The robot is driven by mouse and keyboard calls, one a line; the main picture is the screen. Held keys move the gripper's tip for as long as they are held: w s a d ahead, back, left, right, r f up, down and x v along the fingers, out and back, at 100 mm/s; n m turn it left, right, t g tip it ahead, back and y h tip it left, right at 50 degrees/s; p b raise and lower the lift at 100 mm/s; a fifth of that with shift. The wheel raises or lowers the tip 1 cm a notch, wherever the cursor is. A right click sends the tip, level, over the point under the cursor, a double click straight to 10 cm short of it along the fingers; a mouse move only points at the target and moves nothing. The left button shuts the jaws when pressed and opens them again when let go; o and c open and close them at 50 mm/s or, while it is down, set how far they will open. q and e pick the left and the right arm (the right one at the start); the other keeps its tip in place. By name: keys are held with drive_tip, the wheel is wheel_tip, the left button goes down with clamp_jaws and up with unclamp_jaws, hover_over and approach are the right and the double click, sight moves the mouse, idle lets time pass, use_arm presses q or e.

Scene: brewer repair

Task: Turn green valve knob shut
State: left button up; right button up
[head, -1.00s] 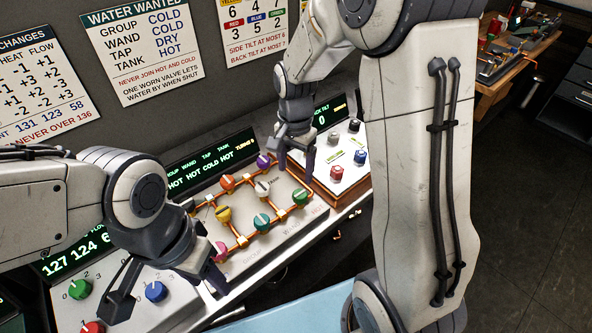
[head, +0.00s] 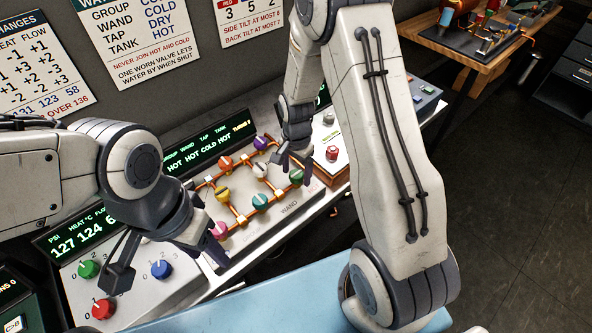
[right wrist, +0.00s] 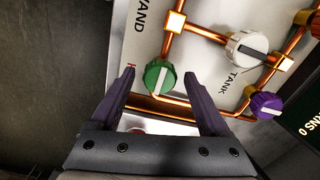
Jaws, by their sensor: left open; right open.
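The valve panel (head: 285,213) carries coloured knobs on copper pipes. A green valve knob (head: 297,177) with a white pointer line sits at its right end. My right gripper (head: 295,163) is open just above the right-end green knob. In the right wrist view, a green knob (right wrist: 158,77) lies between and just ahead of the two open fingers (right wrist: 160,85), apart from both; its white line runs roughly up and down. My left gripper (head: 168,268) is open and empty above the left control panel (head: 130,285).
A white knob (right wrist: 246,48) and a purple knob (right wrist: 264,104) are close to the green one in the right wrist view. A red knob (head: 332,153) stands on the panel to the right. The panel display (head: 205,150) reads HOT HOT COLD HOT.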

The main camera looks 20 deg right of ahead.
clamp_jaws()
drive_tip(key=n, duration=0.4)
drive_tip(key=shift+n+b, duration=0.3)
drive_tip(key=n, duration=0.4)
drive_tip(key=shift+n, duration=0.3)
drive_tip(key=n, duration=0.4)
drive_tip(key=shift+n+b, duration=0.3)
drive_tip(key=shift+b, duration=0.05)
drive_tip(key=shift+n, duration=2.1)
